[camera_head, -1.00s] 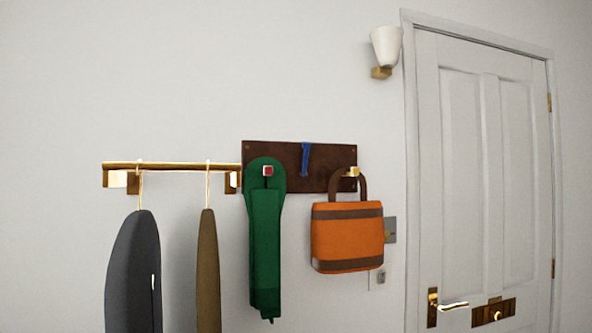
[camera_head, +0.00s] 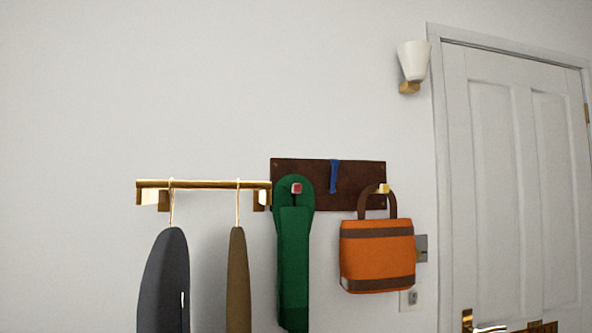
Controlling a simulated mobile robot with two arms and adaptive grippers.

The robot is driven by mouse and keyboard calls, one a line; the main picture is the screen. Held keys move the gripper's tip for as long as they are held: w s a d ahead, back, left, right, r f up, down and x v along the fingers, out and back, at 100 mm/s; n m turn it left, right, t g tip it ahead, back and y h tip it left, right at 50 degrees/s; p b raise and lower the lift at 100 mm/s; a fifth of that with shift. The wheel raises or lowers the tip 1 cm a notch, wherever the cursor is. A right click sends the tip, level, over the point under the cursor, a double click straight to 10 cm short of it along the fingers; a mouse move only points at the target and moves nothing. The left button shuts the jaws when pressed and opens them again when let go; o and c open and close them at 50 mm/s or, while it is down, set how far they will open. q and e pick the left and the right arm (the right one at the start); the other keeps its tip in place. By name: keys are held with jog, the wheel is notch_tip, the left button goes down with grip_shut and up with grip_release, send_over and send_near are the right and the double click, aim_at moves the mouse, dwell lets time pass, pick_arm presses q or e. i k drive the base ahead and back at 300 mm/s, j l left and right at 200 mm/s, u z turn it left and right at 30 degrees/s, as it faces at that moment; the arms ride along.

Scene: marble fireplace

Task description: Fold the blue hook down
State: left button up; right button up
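The blue hook (camera_head: 334,176) is a narrow upright blue piece on the dark brown wall board (camera_head: 350,197), near the middle of its width. It lies close along the board, with its top at the board's upper edge. Nothing hangs on it. To its left, a green item (camera_head: 293,255) hangs from a red hook (camera_head: 296,188). To its right, an orange bag (camera_head: 377,257) with a brown handle hangs from a yellow hook (camera_head: 384,188). Neither of my grippers shows in the head view.
Left of the board, a brass rail (camera_head: 205,184) holds a grey garment (camera_head: 166,283) and a brown garment (camera_head: 237,280) on hangers. A white door (camera_head: 510,190) is at the right, with a wall lamp (camera_head: 413,62) beside it. The wall above is bare.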

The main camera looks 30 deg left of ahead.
aim_at(334, 163)
jog(key=i+l+u, duration=0.15)
jog(key=l+u, duration=0.5)
jog(key=i+l+u, duration=0.1)
jog(key=l+u, duration=0.25)
